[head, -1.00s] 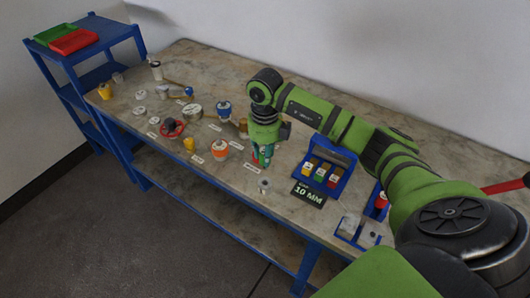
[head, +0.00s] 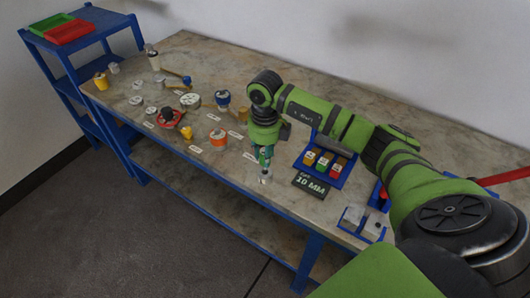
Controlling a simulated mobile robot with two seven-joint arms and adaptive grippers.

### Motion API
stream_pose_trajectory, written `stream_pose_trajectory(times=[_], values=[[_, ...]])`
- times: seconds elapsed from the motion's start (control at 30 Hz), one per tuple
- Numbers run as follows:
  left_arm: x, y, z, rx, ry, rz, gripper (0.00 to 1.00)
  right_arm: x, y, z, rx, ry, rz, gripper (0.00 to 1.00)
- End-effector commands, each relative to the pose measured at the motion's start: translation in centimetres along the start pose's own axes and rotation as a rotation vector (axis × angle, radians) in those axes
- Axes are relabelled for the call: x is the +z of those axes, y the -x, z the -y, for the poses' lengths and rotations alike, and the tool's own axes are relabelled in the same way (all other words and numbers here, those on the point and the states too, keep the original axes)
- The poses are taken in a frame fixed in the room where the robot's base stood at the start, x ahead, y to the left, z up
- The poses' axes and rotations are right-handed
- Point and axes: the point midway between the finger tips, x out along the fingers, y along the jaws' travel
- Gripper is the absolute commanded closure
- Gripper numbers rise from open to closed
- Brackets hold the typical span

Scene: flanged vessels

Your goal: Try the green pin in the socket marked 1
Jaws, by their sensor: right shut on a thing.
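My right gripper (head: 264,162) points down over the front part of the bench, shut on a small greenish thing that I take to be the green pin. The fingers hide most of it. Directly below the fingertips stands a small light grey socket (head: 264,179), close to the bench's front edge. The tip is at or just above its top; I cannot tell whether they touch. A number on the socket is not readable. My left gripper is not in view.
Right of the gripper are a dark "10 MM" card (head: 311,184) and a blue rack (head: 341,176) with coloured blocks.

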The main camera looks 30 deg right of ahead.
Motion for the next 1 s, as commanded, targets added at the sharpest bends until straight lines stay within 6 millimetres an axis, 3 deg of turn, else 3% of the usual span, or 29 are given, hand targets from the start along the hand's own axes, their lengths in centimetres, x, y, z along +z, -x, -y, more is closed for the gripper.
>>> stream_pose_trajectory(times=[1.0], values=[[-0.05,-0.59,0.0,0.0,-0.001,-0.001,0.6,0.0,-0.57,-0.01,0.0,0.0,0.0,1.0]])
